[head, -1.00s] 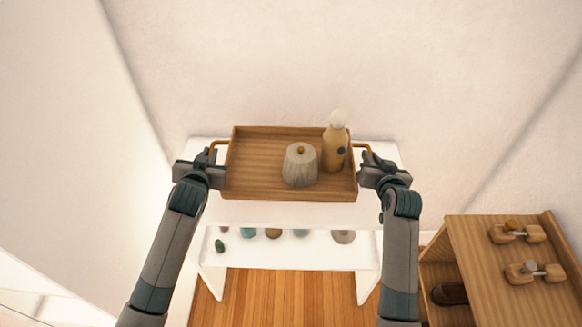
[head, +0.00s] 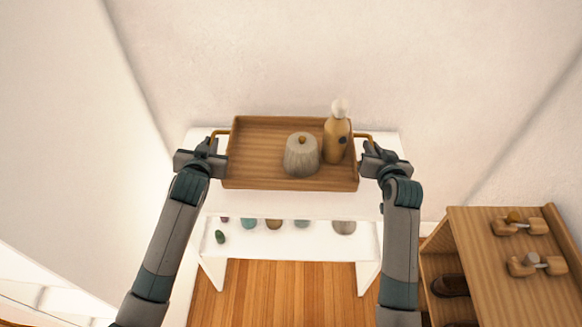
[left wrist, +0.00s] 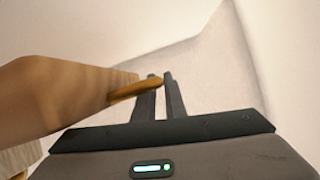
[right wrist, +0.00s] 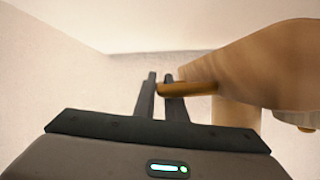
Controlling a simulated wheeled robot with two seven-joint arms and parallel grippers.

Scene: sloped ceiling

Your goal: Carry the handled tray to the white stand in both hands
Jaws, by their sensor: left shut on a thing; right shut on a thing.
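The wooden tray (head: 262,178) is level and sits over the top of the white stand (head: 220,205); I cannot tell whether it touches the stand. A grey lidded pot (head: 301,157) and a tan bottle with a white round top (head: 337,138) stand upright in its right half. My left gripper (head: 208,146) is shut on the tray's left handle, a brass-coloured bar (left wrist: 135,90) in the left wrist view. My right gripper (head: 370,149) is shut on the right handle, which shows in the right wrist view (right wrist: 190,89).
Several small rounded objects (head: 273,224) lie on the stand's lower shelf. A wooden cabinet (head: 490,265) with small wooden pieces on top and dark shoes inside stands at the lower right. A pale wall is close behind the stand.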

